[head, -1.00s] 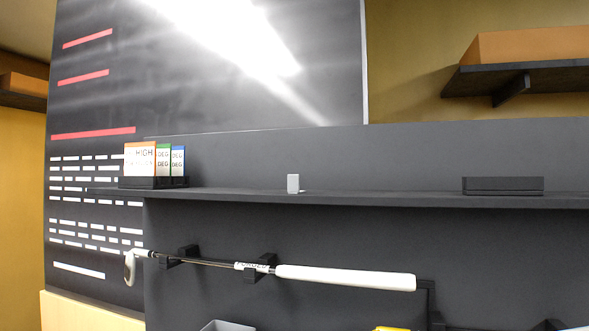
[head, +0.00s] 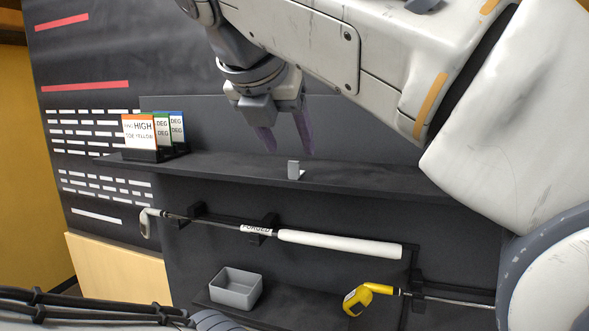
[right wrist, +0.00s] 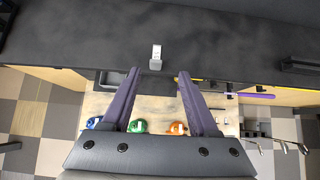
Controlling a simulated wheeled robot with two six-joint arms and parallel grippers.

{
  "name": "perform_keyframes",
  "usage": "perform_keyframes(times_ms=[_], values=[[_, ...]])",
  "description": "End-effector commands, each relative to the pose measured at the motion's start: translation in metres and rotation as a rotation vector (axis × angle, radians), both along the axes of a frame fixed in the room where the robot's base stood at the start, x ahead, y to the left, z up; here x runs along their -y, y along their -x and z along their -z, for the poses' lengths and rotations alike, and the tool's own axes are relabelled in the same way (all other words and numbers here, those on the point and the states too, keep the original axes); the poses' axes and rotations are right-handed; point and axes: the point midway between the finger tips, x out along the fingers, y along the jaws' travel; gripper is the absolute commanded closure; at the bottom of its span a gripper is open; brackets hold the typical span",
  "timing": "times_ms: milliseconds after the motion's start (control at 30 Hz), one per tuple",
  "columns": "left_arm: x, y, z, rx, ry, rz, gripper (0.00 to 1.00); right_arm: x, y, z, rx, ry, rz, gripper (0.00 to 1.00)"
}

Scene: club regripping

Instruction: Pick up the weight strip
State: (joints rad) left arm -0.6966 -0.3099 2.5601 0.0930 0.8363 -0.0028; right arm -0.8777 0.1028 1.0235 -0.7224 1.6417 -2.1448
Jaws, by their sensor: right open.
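A small light grey upright piece (head: 293,169), which I take for the weight strip, stands on the dark shelf (head: 230,174). It also shows in the right wrist view (right wrist: 155,57), centred just past my fingertips. My right gripper (head: 286,145) is open and empty, its two purple fingers pointing down above the shelf, close to the piece. In the right wrist view the gripper (right wrist: 159,73) has its fingers spread to either side of the piece's line, not touching it. My left gripper is not in view.
Cards in a black holder (head: 153,138) stand at the shelf's left. A club with a white grip (head: 340,246) hangs on holders below. Lower down are a grey bin (head: 236,290) and a yellow-headed club (head: 366,296). A black tray (right wrist: 301,65) lies farther along the shelf.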

Motion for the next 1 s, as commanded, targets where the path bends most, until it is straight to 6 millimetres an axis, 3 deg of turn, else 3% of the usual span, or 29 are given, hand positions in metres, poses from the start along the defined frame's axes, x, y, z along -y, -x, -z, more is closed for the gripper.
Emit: perform_keyframes(times_ms=[533, 833, 867, 1000], values=[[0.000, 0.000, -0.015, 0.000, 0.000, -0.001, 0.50, 0.010, -0.048, 0.041, -0.001, -0.003, 0.003, 0.40], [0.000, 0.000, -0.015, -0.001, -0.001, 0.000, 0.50, 0.010, -0.052, 0.046, 0.001, -0.006, 0.000, 0.40], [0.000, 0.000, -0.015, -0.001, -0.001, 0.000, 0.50, 0.010, -0.052, 0.046, 0.001, -0.005, 0.001, 0.44], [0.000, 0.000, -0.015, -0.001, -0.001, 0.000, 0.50, 0.010, -0.052, 0.046, 0.000, -0.004, 0.000, 0.97]])
